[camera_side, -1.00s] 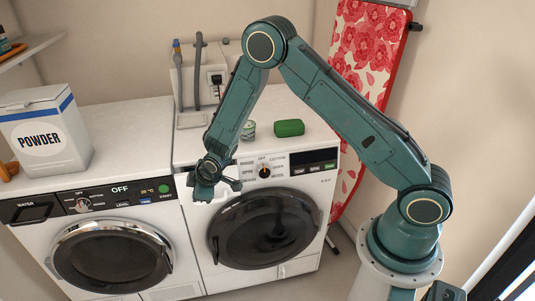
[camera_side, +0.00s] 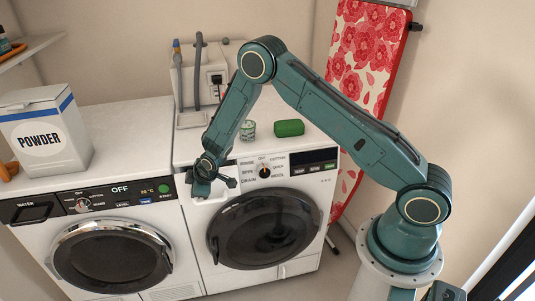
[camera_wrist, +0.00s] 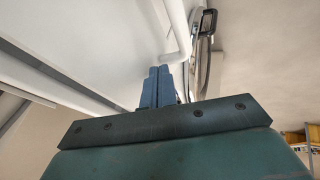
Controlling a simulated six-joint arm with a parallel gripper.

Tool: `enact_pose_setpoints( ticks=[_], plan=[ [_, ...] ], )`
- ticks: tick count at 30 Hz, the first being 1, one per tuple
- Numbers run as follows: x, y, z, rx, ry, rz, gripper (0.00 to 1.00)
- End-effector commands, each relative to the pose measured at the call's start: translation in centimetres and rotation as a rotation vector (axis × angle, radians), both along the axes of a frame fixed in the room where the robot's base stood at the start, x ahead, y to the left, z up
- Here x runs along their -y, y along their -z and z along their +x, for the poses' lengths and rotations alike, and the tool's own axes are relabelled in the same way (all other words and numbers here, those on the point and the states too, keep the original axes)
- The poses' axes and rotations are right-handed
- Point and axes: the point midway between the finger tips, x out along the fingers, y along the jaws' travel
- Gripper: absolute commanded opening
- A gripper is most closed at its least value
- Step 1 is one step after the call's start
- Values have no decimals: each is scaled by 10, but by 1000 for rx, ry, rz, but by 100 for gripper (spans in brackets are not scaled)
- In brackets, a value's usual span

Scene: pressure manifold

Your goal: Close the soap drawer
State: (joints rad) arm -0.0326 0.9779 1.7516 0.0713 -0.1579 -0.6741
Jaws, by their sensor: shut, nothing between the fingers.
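The right washing machine (camera_side: 300,184) has its soap drawer area at the upper left of its front, left of the program dial (camera_side: 264,171). My gripper (camera_side: 229,182) is in front of that corner and hides most of the drawer, so I cannot tell how far out it stands. In the wrist view my gripper's blue fingers (camera_wrist: 156,82) are shut together with nothing between them. A white panel edge (camera_wrist: 176,40) lies close beyond the fingertips; I cannot tell whether they touch it.
A left washing machine (camera_side: 110,250) stands beside it, with a powder box (camera_side: 45,135) on top. A green soap bar (camera_side: 289,128) and a small tin (camera_side: 247,131) sit on the right machine. A red floral ironing board (camera_side: 365,60) leans at the wall.

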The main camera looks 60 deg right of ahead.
Motion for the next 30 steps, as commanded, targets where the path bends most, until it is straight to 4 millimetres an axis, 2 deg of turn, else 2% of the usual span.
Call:
enact_pose_setpoints(
  ticks=[5, 15, 30],
  plan=[
    [5, 0, 5, 1, 2, 0, 0],
    [33, 0, 33, 1, 0, 1, 0],
    [24, -2, 25, -1, -3, 0, 0]
  ],
)
